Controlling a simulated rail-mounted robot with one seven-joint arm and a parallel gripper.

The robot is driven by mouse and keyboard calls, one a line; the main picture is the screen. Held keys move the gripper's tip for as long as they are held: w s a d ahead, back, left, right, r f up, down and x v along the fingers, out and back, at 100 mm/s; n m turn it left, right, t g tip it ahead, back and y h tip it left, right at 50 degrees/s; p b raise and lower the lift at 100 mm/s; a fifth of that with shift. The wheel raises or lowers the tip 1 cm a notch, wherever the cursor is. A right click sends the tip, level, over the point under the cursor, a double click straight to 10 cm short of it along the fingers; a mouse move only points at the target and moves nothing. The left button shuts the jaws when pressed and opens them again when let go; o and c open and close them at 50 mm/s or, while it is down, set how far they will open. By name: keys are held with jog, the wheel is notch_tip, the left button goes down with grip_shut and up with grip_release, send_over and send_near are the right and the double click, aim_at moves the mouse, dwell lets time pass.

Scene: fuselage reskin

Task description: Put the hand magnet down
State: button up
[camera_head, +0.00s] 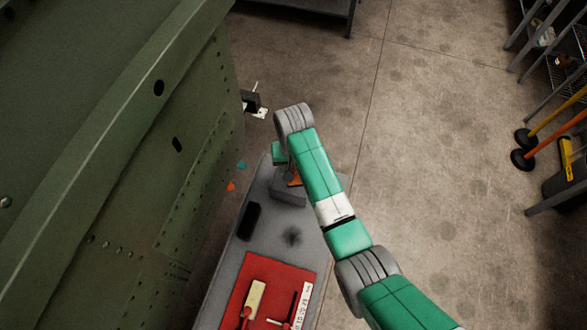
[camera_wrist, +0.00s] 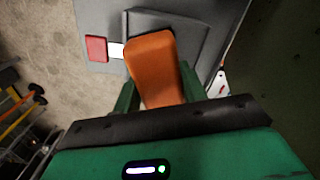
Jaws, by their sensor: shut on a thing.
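The hand magnet (camera_wrist: 152,58) shows in the wrist view as an orange block-like handle between the two green fingers of my gripper (camera_wrist: 158,88). My gripper is shut on it. In the head view, a small orange part of the magnet (camera_head: 294,179) shows beside my arm, over the far end of the grey bench (camera_head: 228,272). A grey block or shallow holder (camera_head: 289,194) lies just below it there. The underside of the magnet is hidden, so I cannot tell whether it touches the grey surface.
A red mat (camera_head: 238,300) with several tools covers the bench's near part. A black object (camera_head: 249,221) lies left of the holder. The green fuselage (camera_head: 110,170) stands close on the left. Beside the magnet in the wrist view is a red block (camera_wrist: 96,48). Open floor is right.

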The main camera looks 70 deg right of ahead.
aim_at(293, 169)
jog(key=shift+w+d, duration=0.1)
jog(key=shift+d, duration=0.15)
jog(key=shift+w+d+f, duration=0.1)
jog(key=shift+d+f, duration=0.1)
jog(key=shift+f, duration=1.6)
jog(key=shift+f, duration=0.15)
jog(key=o, duration=1.1)
notch_tip(293, 169, up, 12)
jog(key=shift+r+p, duration=0.15)
jog(key=shift+p, duration=0.25)
